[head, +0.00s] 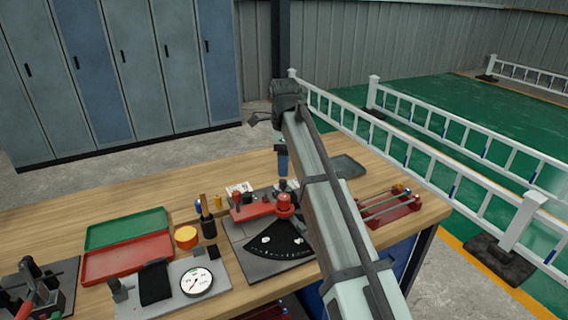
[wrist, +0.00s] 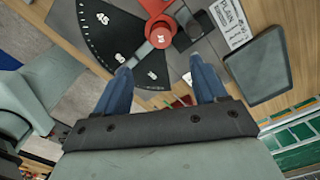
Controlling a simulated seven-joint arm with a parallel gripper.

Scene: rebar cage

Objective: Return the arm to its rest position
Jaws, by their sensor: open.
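My gripper (wrist: 161,66) is open, with two blue fingers apart and nothing between them. In the head view its blue finger (head: 282,163) points down over the back part of the workbench, beyond the red-knobbed bending tool. My arm (head: 328,205) reaches from the lower right to the back middle, with its elbow raised high. The bending tool has a black angle scale (head: 268,242) and a red knob (head: 284,204). In the wrist view the scale (wrist: 108,30) and knob (wrist: 160,36) lie beyond the fingertips. The arm hides part of the bench.
White railings (head: 430,157) stand behind right. Air above the bench's left is clear.

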